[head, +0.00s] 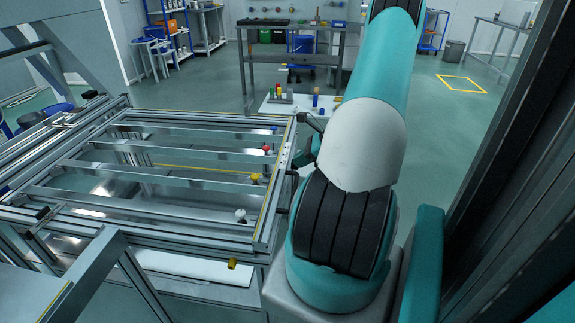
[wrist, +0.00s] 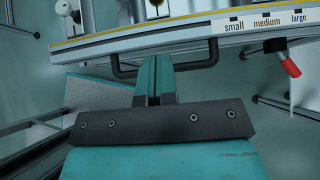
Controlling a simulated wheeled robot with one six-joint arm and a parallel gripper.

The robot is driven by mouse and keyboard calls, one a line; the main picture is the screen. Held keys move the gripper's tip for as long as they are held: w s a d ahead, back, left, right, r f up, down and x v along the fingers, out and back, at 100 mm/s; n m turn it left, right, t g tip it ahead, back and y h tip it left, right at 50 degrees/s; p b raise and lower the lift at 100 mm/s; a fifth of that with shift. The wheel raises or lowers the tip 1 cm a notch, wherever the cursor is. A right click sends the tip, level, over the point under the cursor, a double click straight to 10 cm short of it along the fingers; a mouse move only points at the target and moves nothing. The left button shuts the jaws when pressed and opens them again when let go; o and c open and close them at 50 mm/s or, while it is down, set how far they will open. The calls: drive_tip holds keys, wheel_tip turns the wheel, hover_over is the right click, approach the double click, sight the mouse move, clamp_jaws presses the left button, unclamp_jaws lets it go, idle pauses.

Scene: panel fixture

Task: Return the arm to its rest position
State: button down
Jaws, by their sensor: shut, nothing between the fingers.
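My gripper (wrist: 154,80) shows in the wrist view with its two teal fingers together and nothing between them. The fingers point at the edge of the panel fixture (wrist: 185,32), near the middle of a dark handle (wrist: 124,70) on that edge. I cannot tell whether they touch it. In the head view my teal and white arm stands to the right of the fixture (head: 273,190) and rises out of the top of the picture.
The fixture's frame has crossbars and small knobs, one red (head: 265,148) and one white (head: 240,213). A red-tipped dark part (wrist: 288,62) sticks out by the size labels. A workbench (head: 290,28) stands behind. Open floor (head: 455,135) lies right of my arm, before a dark post (head: 510,170).

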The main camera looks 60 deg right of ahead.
drive_tip(key=shift+s+d+r, duration=0.1)
drive_tip(key=shift+s+r, duration=0.1)
drive_tip(key=shift+s, duration=0.05)
drive_tip(key=shift+w+r, duration=0.1)
drive_tip(key=w+a+r+n+g+y+p, duration=0.1)
drive_tip(key=w+a+r+n+g+p, duration=0.1)
drive_tip(key=w+a+r+n, duration=0.5)
drive_tip(key=w+a+r+n+g+y+p, duration=0.1)
drive_tip(key=w+a+r+n+g+p, duration=0.1)
drive_tip(key=w+a+r+n, duration=0.6)
drive_tip(key=s+a+r+n+g+p, duration=0.15)
drive_tip(key=a+r+n, duration=0.25)
drive_tip(key=a, duration=0.6)
drive_tip(key=s+a+r+n+g+p, duration=0.15)
drive_tip(key=a+r+n, duration=0.25)
drive_tip(key=a, duration=0.5)
drive_tip(key=s+a+r+n+g+p, duration=0.1)
drive_tip(key=s+a+r+n, duration=0.3)
drive_tip(key=s+a+n, duration=0.4)
drive_tip(key=s+a+r+n+g+h+p, duration=0.1)
drive_tip(key=s+a+r+n, duration=0.3)
drive_tip(key=s+a+n, duration=0.4)
drive_tip(key=shift+a, duration=0.15)
